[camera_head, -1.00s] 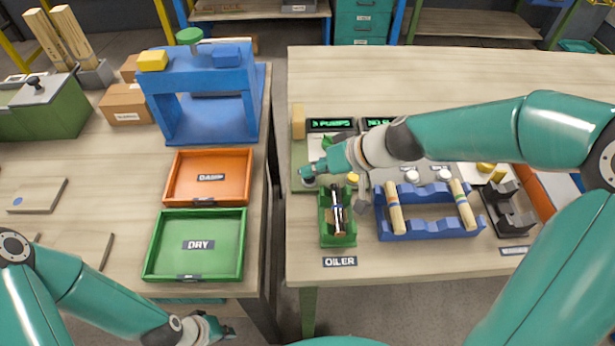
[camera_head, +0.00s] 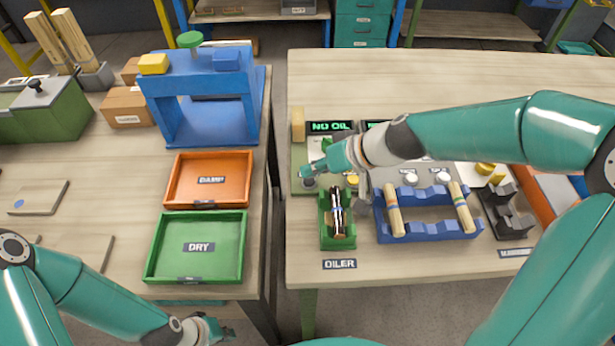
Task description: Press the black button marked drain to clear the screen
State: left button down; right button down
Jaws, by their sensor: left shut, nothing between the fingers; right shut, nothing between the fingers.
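A dark round button (camera_head: 309,185) sits on the green plate of the oiler station at the left end of the right table. I cannot read a drain mark on it. My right gripper (camera_head: 305,173) is shut and empty, with its tip just above and behind the button in the picture; I cannot tell if they touch. The screen (camera_head: 331,127) behind it shows "NO OIL" in green letters. My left gripper (camera_head: 222,332) is shut and empty, low in front of the left table.
A yellow button (camera_head: 353,180) is just right of the gripper. A green cradle (camera_head: 338,240) holds a dark piece in front, beside a blue rack (camera_head: 425,229) with turned wood pieces. My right arm hides part of a second screen (camera_head: 375,125).

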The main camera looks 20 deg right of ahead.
aim_at(312, 182)
dwell(0.3)
jog(key=shift+r+p, duration=1.85)
jog(key=shift+r, duration=0.75)
jog(key=shift+s+f, duration=0.1)
